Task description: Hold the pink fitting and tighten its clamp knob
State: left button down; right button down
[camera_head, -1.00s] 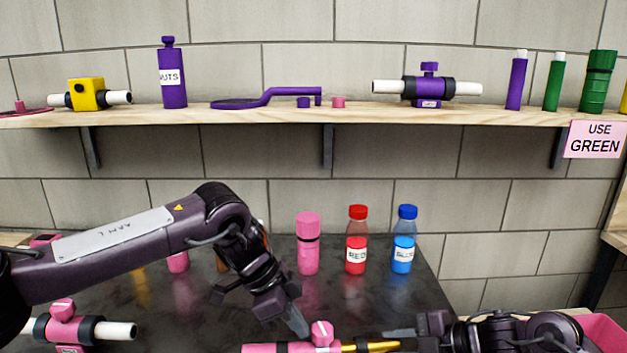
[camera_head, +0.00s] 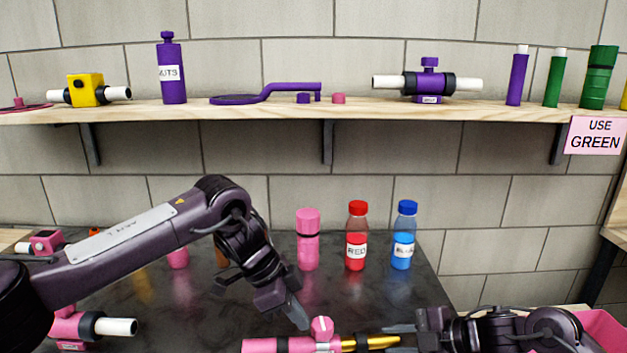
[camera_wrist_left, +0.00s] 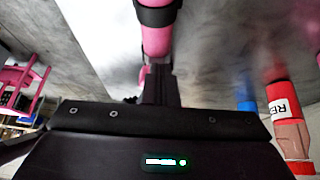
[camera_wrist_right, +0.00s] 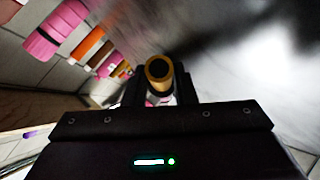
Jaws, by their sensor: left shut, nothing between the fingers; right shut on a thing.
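The pink fitting (camera_head: 265,345) lies level at the bottom of the head view, partly cut off by the frame. Its pink clamp knob (camera_head: 322,328) stands on top, and a gold end (camera_head: 372,342) points right. My right gripper (camera_head: 402,340) is shut on the gold end; the right wrist view shows the gold ring (camera_wrist_right: 158,72) between the fingers. My left gripper (camera_head: 300,320) is shut and empty, pointing down just left of the knob. I cannot tell whether it touches the knob. In the left wrist view, a pink, black-banded part (camera_wrist_left: 156,40) lies beyond its fingers.
A pink bottle (camera_head: 308,242), red bottle (camera_head: 356,237) and blue bottle (camera_head: 403,237) stand behind on the dark table (camera_head: 185,318). Another pink fitting with a white pipe (camera_head: 116,327) is at left, partly behind my forearm. A shelf (camera_head: 350,112) runs above.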

pick_arm(q)
jog(key=shift+r, duration=0.1)
pick_arm(e)
jog(key=shift+s+a, duration=0.1)
jog(key=shift+a, duration=0.1)
pick_arm(q)
jog(key=shift+w+a, duration=0.1)
jog(key=shift+a, duration=0.15)
jog(key=shift+a+r, duration=0.1)
jog(key=shift+r, duration=0.05)
pick_arm(e)
jog(key=shift+d, duration=0.15)
pick_arm(q)
notch_tip(320, 180, up, 6)
jog(key=shift+f, duration=0.2)
pick_arm(e)
jog(key=c, duration=1.2)
grip_release()
jog(key=shift+o, duration=0.5)
jog(key=shift+f, duration=0.15)
